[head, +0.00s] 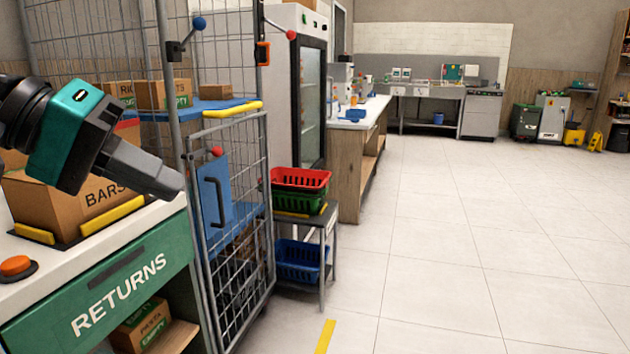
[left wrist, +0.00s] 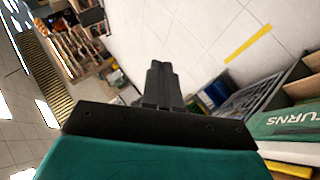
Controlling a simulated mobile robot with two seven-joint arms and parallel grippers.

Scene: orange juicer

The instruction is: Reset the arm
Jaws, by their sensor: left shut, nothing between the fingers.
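My left gripper (head: 170,188) comes in from the left in the head view, in front of the returns counter (head: 100,293). Its teal and black body tilts down to the right, with the fingertips just above and beyond the counter's edge. In the left wrist view the two fingers (left wrist: 160,75) lie together, with nothing between them. The orange juicer cannot be made out. My right gripper is not in view.
A wire cage (head: 235,210) with boxes stands right of the gripper. A cardboard box marked BARS (head: 50,205) and an orange button (head: 15,266) are on the counter. Red and green baskets (head: 300,178) sit on a small table. The tiled floor (head: 480,250) is clear.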

